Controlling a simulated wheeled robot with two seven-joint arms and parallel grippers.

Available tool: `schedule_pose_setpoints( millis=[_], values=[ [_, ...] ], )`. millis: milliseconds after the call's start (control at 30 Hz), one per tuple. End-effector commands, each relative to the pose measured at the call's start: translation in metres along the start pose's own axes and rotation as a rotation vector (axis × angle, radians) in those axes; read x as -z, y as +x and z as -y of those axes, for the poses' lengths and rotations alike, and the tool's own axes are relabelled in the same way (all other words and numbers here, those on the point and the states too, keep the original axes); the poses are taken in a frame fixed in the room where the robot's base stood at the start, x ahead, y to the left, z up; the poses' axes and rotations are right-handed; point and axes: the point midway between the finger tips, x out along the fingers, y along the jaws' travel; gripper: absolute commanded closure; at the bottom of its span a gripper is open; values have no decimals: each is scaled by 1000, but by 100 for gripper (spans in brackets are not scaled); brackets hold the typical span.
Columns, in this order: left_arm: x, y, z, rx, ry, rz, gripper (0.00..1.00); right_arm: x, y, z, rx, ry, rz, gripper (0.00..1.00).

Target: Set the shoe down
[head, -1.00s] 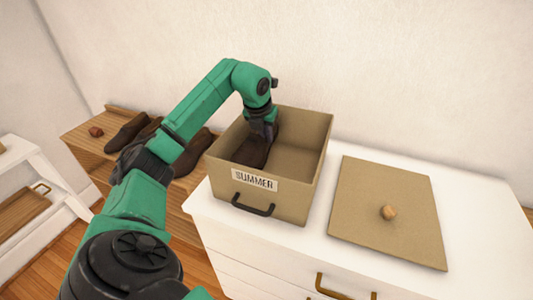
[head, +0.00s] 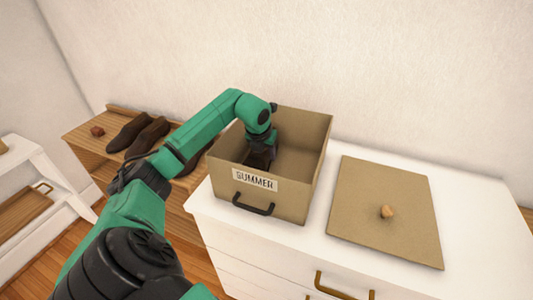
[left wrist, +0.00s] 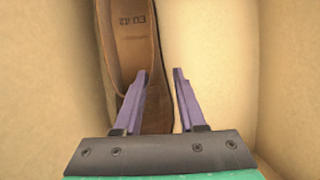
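The brown shoe (head: 259,161) is inside the tan box (head: 283,207) labelled SUMMER, largely hidden by my left arm and the box's front wall. In the left wrist view the shoe (left wrist: 131,45) shows its insole, marked EU 42. My left gripper (left wrist: 161,72) is at one end of it, reaching down into the box. Its purple fingers stand apart, one over the shoe opening and one outside the shoe's right side. A narrow gap shows between the right finger and the shoe. Whether the shoe's sole touches the box floor is hard to see. My right gripper is in neither view.
The box lid (head: 385,240) with a round knob (head: 387,211) lies on the white dresser (head: 480,215), right of the box. A wooden shoe rack (head: 88,146) with brown shoes (head: 130,132) stands at the left. The wall is close behind.

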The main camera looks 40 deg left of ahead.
Motion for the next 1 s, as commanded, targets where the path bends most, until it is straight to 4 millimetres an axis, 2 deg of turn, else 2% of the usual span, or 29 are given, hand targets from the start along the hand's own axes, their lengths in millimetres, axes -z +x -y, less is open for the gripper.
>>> schedule_pose_setpoints(
  millis=[167, 267, 500, 633, 767, 1000],
  values=[
    [-1, -4, 0, -1, 0, 2, 60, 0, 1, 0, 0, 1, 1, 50],
    [-1, -19, -1, -1, 0, 4, 60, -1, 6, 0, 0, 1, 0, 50],
    [-1, -85, 0, -1, 1, 7, 60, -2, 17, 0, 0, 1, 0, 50],
    [-1, -111, 0, 0, 0, 4, 60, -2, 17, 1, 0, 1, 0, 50],
    [-1, -121, 0, 0, 1, 1, 60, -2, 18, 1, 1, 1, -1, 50],
    [0, -121, 0, 0, 0, 0, 60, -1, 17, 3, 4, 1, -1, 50]
  ],
)
